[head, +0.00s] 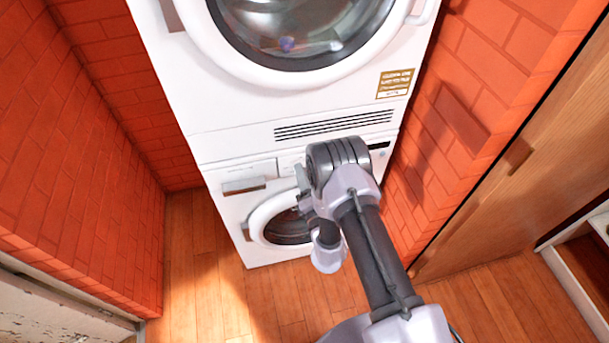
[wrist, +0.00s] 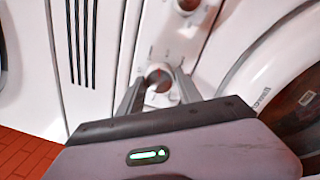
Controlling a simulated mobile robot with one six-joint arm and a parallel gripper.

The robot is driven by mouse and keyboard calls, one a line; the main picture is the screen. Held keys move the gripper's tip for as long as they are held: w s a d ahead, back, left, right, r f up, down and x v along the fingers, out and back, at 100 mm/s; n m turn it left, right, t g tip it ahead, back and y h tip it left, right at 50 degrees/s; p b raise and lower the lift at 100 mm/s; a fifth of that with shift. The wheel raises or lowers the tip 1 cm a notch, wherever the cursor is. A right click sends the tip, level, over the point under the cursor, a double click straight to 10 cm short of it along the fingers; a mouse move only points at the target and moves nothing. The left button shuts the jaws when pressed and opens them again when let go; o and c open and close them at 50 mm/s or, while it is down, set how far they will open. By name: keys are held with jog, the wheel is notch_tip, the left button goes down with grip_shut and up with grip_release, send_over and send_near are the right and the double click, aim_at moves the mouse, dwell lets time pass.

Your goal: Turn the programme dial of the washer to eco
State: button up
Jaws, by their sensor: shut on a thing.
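The washer (head: 230,212) is the lower white machine of a stack in the head view, with a round door (head: 284,228). Its control panel (wrist: 150,38) runs up the middle of the wrist view. The programme dial (wrist: 158,75) is a small round knob with marks around it, too blurred to read. My gripper (wrist: 160,80) is shut on the dial, one finger on each side. In the head view my arm hides the dial and most of the gripper, so I cannot tell which programme it points to.
A second knob (wrist: 187,5) sits farther along the panel. A second white machine (head: 230,105) with a round glass door stands on the washer. Brick walls (head: 75,150) stand close on both sides. A wooden door (head: 510,165) is at the right. The wooden floor (head: 205,290) is clear at the left front.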

jog(key=shift+w+r+m, duration=0.1)
jog(key=shift+m, duration=1.6)
jog(key=o, duration=1.4)
jog(key=shift+c, duration=0.2)
